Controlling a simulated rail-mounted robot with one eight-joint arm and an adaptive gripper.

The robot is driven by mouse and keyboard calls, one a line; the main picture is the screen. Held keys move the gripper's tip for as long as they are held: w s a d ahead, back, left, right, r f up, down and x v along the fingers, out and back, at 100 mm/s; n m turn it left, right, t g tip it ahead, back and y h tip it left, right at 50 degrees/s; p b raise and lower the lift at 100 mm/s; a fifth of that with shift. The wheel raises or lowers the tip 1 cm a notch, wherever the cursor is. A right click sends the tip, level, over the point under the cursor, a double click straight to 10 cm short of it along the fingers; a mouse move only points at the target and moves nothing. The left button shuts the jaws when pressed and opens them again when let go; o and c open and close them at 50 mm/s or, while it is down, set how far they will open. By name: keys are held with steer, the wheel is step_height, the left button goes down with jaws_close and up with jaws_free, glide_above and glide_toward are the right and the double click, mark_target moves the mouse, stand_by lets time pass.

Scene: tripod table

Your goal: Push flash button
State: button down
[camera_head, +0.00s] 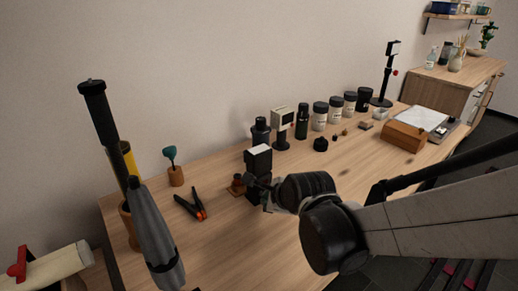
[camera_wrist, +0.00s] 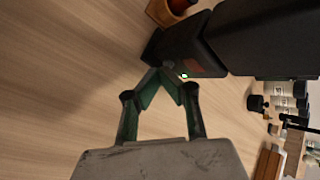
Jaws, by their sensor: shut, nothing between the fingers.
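The flash (camera_head: 257,160) is a black upright unit with a white face on top, standing on the wooden table (camera_head: 225,235) in the head view. In the wrist view its dark body (camera_wrist: 260,42) fills the top right. A small lit white-cyan spot (camera_wrist: 184,75), which may be the button, shows on its near end, just right of my fingertips. My gripper (camera_wrist: 162,76) is shut and empty, with its green fingers meeting at the flash's edge. I cannot tell whether they touch it. In the head view my gripper (camera_head: 267,203) is partly hidden by my wrist.
A wooden box (camera_head: 404,137) is at the right.

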steer(key=shift+s+d, duration=0.3)
steer(key=shift+s, duration=0.15)
steer(key=shift+s+d+p, duration=0.2)
steer(key=shift+s+d, duration=0.35)
steer(key=shift+s, duration=0.25)
steer(key=shift+s+d+p, duration=0.25)
steer(key=shift+s+d, duration=0.35)
steer(key=shift+s, duration=0.25)
steer(key=shift+s+d+p, duration=0.2)
steer(key=shift+s+d, duration=0.35)
steer(key=shift+s, duration=0.25)
steer(key=shift+r, duration=0.1)
steer(key=s+d+r+n+h+p, duration=0.1)
steer(key=s+d+r+n+p, duration=0.3)
steer(key=s+d+r+n, duration=0.2)
steer(key=s+d+r+n+g+h+p, duration=0.1)
steer(key=s+d+r+n+p, duration=0.3)
steer(key=r+n, duration=0.6)
steer(key=s+d+n+h, duration=0.1)
steer(key=s+d+n, duration=0.1)
steer(key=d+n, duration=0.1)
steer(key=shift+s+r+h, duration=0.15)
steer(key=shift+r+h, duration=0.15)
steer(key=shift+r, duration=0.1)
